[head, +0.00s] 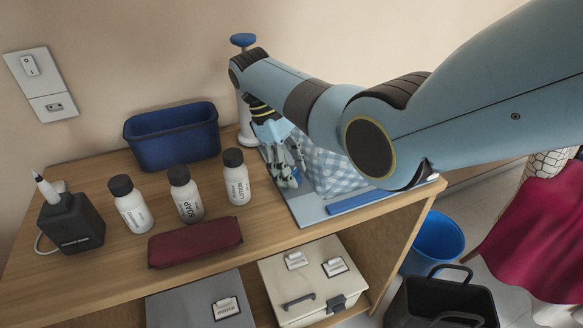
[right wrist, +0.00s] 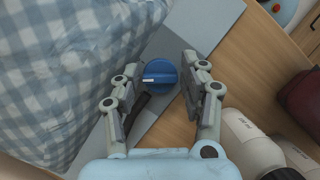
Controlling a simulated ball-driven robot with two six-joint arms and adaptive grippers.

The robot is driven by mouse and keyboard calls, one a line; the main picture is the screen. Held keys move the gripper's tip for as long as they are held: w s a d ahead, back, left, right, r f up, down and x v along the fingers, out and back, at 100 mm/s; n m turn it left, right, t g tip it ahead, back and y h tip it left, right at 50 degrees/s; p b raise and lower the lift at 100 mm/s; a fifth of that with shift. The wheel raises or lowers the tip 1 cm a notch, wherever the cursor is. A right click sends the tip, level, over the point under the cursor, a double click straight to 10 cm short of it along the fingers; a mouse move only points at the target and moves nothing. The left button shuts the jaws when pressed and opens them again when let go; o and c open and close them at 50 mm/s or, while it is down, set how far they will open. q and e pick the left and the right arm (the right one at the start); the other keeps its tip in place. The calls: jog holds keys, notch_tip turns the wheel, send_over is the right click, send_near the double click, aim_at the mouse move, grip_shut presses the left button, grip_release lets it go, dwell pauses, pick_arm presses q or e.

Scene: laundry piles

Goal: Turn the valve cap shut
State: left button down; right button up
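The blue valve cap (right wrist: 160,74) is round with a raised grip bar and a short white mark toward the left in the right wrist view. It lies between the two fingers of my right gripper (right wrist: 161,62), which are apart with a gap on each side of it. The blue-checked bag (right wrist: 60,70) lies left of the cap there. In the head view my right gripper (head: 284,166) points down at the bag's (head: 335,172) left side, over a light blue board (head: 306,208). The cap is mostly hidden behind the fingers there. My left gripper is not in view.
Three white bottles with dark caps (head: 188,199), a maroon pouch (head: 195,242) and a dark device (head: 72,222) stand left of the board. A blue bin (head: 172,140) is behind them. A blue-topped post (head: 243,40) stands behind my gripper. The shelf's right edge is close to the board.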

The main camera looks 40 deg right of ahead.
jog(key=c, duration=0.7)
jog(key=shift+r+n+p, duration=0.2)
jog(key=shift+n+p, duration=0.4)
jog(key=shift+p, duration=0.3)
jog(key=shift+c, duration=0.2)
jog(key=shift+f+h, duration=0.2)
jog(key=shift+h, duration=0.1)
jog(key=o, duration=1.2)
jog(key=shift+c, duration=0.2)
jog(key=shift+r, duration=0.1)
jog(key=v, duration=0.7)
jog(key=shift+r, duration=0.15)
